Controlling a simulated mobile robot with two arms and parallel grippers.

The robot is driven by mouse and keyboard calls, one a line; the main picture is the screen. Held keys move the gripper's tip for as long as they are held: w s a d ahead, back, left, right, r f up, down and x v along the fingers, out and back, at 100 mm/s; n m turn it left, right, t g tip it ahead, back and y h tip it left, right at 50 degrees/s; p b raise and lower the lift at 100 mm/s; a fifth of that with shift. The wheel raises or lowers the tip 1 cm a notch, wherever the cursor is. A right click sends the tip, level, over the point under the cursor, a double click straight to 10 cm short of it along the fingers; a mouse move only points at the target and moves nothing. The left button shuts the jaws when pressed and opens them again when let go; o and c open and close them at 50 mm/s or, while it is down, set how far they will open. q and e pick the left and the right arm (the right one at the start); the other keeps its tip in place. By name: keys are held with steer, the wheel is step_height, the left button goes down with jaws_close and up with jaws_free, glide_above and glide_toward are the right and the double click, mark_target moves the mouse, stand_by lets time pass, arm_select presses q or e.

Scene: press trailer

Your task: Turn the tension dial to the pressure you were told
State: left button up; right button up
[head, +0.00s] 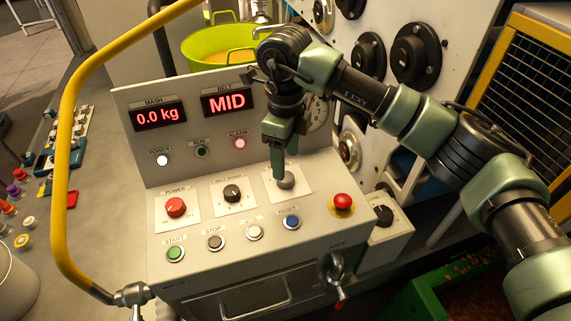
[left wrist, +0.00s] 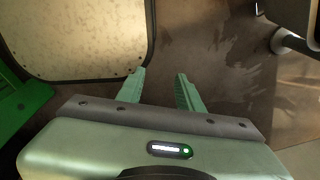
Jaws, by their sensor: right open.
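The grey control panel (head: 210,255) fills the middle of the head view. A black dial (head: 232,193) sits on a white plate between a red power knob (head: 176,207) and a grey knob (head: 286,181). The small plate labels are too blurred for me to tell which is the tension dial. The belt display (head: 227,101) reads MID. My right gripper (head: 280,176) is open and points down at the grey knob, its fingers partly hiding it; contact is unclear. My left gripper (left wrist: 161,75) is open and empty in the left wrist view.
A red mushroom button (head: 342,202) stands right of the grey knob. A side box with another black dial (head: 382,215) adjoins the panel. The mash display (head: 160,116) reads 0.0 kg. A yellow rail (head: 69,150) curves along the left. A green bucket (head: 222,48) stands behind.

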mark_target(286, 180)
step_height(286, 180, down, 4)
steer(key=shift+p, duration=0.75)
steer(key=shift+w+f, duration=0.15)
steer(key=shift+f, duration=0.65)
jaws_close()
arm_select(q)
steer(key=shift+s+r, duration=0.7)
steer(key=shift+r, duration=0.25)
